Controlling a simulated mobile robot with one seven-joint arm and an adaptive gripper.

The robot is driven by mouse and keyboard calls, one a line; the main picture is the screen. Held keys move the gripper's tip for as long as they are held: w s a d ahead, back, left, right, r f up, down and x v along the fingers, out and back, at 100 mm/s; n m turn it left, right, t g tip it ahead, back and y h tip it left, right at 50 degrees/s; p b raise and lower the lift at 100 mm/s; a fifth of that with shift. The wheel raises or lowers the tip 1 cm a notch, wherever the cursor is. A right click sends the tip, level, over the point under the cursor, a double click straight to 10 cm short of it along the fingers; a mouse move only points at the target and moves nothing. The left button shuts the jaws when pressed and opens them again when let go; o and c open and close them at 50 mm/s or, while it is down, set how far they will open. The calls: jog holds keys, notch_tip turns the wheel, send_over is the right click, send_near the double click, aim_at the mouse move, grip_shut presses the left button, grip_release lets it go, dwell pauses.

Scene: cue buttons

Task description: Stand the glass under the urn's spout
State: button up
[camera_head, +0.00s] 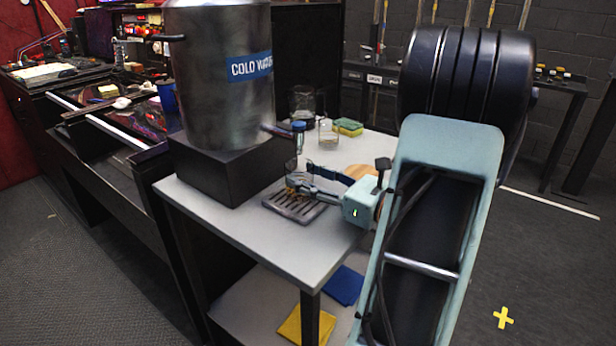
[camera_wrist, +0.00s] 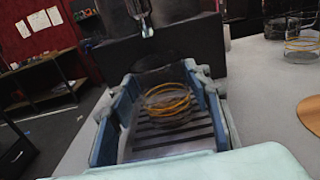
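The steel urn (camera_head: 215,95) has a blue label and stands on a black block (camera_head: 225,172). Its spout (camera_head: 298,135) points down over the slatted drip tray (camera_head: 308,214); the spout also shows at the top of the wrist view (camera_wrist: 146,27). A clear glass with orange-yellow rings (camera_wrist: 168,105) stands upright over the tray's slats, below and in front of the spout. My gripper (camera_head: 300,183) is low over the tray. In the wrist view its blue-padded fingers (camera_wrist: 162,80) straddle the glass, with gaps visible on both sides. Fingertip contact is unclear.
Other glassware (camera_head: 328,134) and a yellow-green sponge (camera_head: 348,127) stand at the table's back. A round wooden board (camera_wrist: 309,113) lies right of the tray. The grey tabletop (camera_head: 235,228) is clear at the front. Blue and yellow cloths (camera_head: 343,286) lie on the lower shelf.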

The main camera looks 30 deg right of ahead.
jog(key=o, duration=0.4)
jog(key=shift+r, duration=0.2)
jog(key=p+v, duration=0.2)
jog(key=v, duration=1)
